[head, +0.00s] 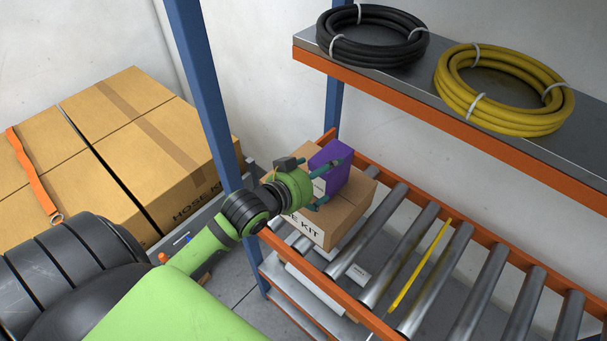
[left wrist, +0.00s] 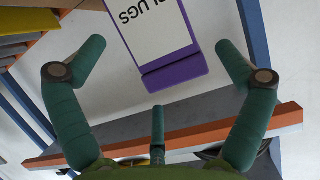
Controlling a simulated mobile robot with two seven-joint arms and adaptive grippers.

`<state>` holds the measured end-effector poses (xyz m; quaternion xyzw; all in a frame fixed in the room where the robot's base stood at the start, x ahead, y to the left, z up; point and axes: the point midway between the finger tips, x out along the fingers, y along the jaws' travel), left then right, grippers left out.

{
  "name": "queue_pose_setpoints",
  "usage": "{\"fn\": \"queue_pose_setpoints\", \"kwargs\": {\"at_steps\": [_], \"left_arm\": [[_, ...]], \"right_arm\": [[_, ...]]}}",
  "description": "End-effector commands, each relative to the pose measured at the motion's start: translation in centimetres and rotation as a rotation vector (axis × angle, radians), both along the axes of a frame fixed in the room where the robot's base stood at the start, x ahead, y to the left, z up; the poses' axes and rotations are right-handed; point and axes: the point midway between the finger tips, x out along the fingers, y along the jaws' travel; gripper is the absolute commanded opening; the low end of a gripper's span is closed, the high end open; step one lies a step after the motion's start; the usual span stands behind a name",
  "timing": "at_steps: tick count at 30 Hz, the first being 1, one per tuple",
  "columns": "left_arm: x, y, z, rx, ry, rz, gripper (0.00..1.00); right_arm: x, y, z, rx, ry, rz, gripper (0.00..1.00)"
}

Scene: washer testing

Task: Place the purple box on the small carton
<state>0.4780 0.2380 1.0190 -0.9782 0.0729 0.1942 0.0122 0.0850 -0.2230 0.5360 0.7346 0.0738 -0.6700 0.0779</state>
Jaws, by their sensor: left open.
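The purple box (head: 330,164) has a white label on its front. It stands upright and appears to rest on top of the small carton (head: 345,213), a brown box marked "KIT" on the roller rack; its base is partly hidden by my gripper. My left gripper (head: 329,184) is open, with its fingers spread in front of and beside the box. In the left wrist view the purple box (left wrist: 175,73) shows its label and one purple end, between and beyond the open fingers (left wrist: 160,48); neither side finger visibly touches it. My right gripper is not in view.
Metal rollers (head: 428,265) run to the right of the carton, with a yellow strip between two. Above is a shelf (head: 420,75) with a black hose coil (head: 373,37) and a yellow one (head: 503,90). A blue post (head: 205,90) stands close to my left arm. Large cartons (head: 100,150) lie left.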

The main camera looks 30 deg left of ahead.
Motion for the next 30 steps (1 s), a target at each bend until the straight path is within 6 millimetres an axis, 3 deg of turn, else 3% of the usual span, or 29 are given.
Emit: {"fn": "queue_pose_setpoints", "kwargs": {"at_steps": [6,12,30], "left_arm": [[-4.3,0.5,1.5,0.000,0.002,-0.003,1.00],[-6.2,0.9,2.5,0.001,0.000,-0.002,1.00],[-6.7,1.0,2.8,0.001,0.000,-0.001,1.00]], "right_arm": [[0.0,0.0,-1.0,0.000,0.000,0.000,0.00],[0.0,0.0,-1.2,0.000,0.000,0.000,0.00],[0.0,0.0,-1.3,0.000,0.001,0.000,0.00]]}}
